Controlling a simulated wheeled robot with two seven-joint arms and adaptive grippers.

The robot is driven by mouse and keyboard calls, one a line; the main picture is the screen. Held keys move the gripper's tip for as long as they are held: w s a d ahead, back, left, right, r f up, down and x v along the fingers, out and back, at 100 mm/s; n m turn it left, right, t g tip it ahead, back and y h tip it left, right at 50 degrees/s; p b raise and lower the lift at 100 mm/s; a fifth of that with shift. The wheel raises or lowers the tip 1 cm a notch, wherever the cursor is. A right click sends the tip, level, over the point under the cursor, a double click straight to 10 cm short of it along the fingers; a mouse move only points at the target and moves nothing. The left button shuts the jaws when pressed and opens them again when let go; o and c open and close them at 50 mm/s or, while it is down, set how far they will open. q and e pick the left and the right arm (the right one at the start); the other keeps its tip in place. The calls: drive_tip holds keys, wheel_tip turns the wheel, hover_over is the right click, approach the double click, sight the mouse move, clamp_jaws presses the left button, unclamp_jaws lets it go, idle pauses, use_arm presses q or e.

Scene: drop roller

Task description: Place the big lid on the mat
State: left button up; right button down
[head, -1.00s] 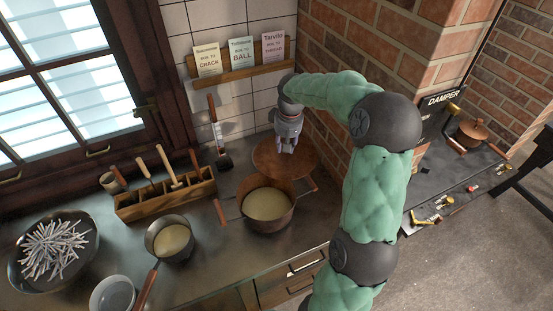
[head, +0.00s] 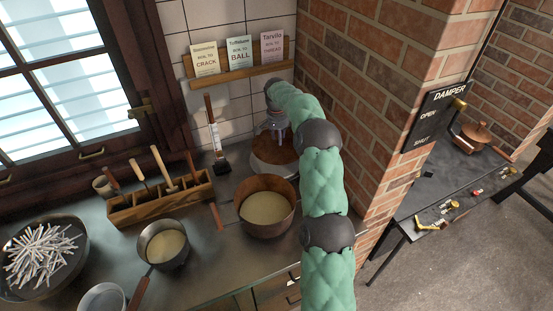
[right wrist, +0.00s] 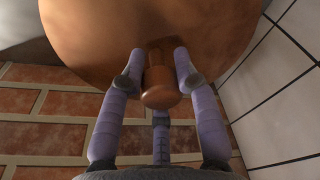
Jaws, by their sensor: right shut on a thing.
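The big lid (head: 277,149) is a broad brown disc in the back corner of the counter, behind the copper pot. My right gripper (head: 276,133) is over it, shut on its knob (right wrist: 158,87). In the right wrist view the fingers stand around the knob, and the lid's brown top (right wrist: 210,35) fills the upper part. A pale grey rounded band (head: 272,174) shows under the lid's near edge; I cannot tell whether it is the lid's side or something beneath. I cannot make out a mat for certain. My left gripper is out of view.
The copper pot (head: 282,219) of pale liquid stands just in front of the lid. A brush (head: 217,160) leans left of it. Brick (head: 349,125) and tiled walls close the corner. A wooden tool rack (head: 165,204) and saucepan (head: 145,246) stand left.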

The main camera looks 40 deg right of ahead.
wheel_tip(320, 180, down, 10)
drive_tip(key=shift+r+b, duration=0.25)
drive_tip(key=shift+b, duration=0.45)
drive_tip(key=shift+f, duration=0.1)
drive_tip(key=c, duration=0.9)
unclamp_jaws()
drive_tip(key=shift+f, duration=0.1)
drive_tip(key=r, duration=0.4)
drive_tip(key=a+r+p, duration=0.1)
drive_tip(key=r, duration=0.3)
drive_tip(key=s+r, duration=0.1)
drive_tip(key=r, duration=0.3)
drive_tip(key=shift+a+r+p, duration=0.1)
drive_tip(key=shift+a+p, duration=0.2)
drive_tip(key=shift+p, duration=0.1)
